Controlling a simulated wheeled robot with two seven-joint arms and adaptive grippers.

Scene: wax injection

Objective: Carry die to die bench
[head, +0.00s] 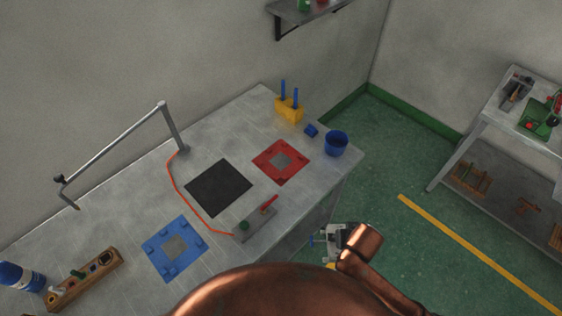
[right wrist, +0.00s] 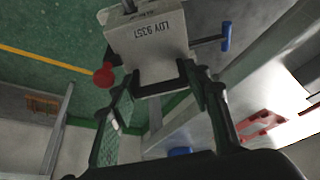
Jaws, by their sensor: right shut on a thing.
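The die (right wrist: 150,45) is a grey metal block with the marking "LDY 9351", a red knob on its left and a blue-handled rod on its right, in the right wrist view. My right gripper (right wrist: 158,84) is shut on it, with a black finger on each side. In the head view the die (head: 322,240) is small and partly hidden by my copper-coloured arm. It is held in the air off the front right edge of a grey metal bench (head: 228,130). I cannot tell whether this is the die bench. My left gripper is not in view.
On the bench lie a black mat (head: 218,187), a red plate (head: 280,162) and a blue plate (head: 174,248). A blue cup (head: 337,143), yellow holder (head: 289,109) and small lever device (head: 256,221) stand there too. Another table (head: 477,119) with tools is at right.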

